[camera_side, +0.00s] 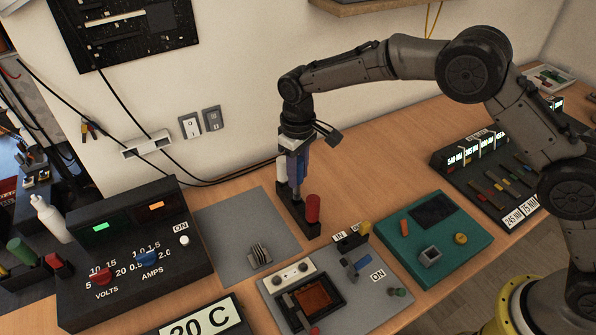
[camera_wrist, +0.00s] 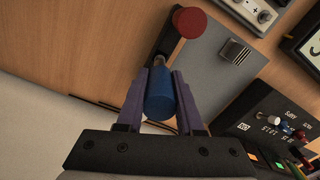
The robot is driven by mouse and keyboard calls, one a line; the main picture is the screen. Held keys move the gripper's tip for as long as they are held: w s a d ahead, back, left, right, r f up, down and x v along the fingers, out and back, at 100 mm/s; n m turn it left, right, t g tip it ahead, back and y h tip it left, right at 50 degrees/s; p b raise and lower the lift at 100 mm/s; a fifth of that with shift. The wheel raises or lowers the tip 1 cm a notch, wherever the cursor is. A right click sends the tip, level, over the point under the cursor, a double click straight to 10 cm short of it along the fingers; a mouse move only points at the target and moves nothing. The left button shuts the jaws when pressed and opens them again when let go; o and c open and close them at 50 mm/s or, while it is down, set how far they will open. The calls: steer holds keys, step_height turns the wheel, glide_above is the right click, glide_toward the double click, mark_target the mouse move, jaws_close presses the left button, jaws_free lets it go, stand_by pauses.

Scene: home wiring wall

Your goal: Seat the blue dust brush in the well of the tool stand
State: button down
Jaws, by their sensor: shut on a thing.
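The blue dust brush (camera_wrist: 160,95) is between the two purple fingers of my gripper (camera_wrist: 162,73) in the wrist view, and the gripper is shut on it. In the side view my gripper (camera_side: 297,170) points down over the dark tool stand (camera_side: 297,212). The brush is upright, and its pale lower part (camera_side: 297,190) reaches down to the stand. I cannot tell whether its lower end is inside the well or just above it; the well is hidden. A red-handled tool (camera_side: 313,208) stands at the near end of the stand, and a white one (camera_side: 281,172) at the far end.
A grey mat (camera_side: 235,222) with a small finned part (camera_side: 259,256) lies left of the stand. A black power supply (camera_side: 130,245) stands further left. A grey panel (camera_side: 375,295) and a teal board (camera_side: 445,235) lie nearer and to the right. Bare wood surrounds the stand's right side.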

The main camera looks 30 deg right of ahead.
mark_target(298, 193)
steer(key=shift+f, duration=2.75)
steer(key=shift+c, duration=2.3)
jaws_free()
step_height(298, 193, up, 14)
steer(key=shift+f, duration=0.1)
steer(key=shift+d, duration=0.1)
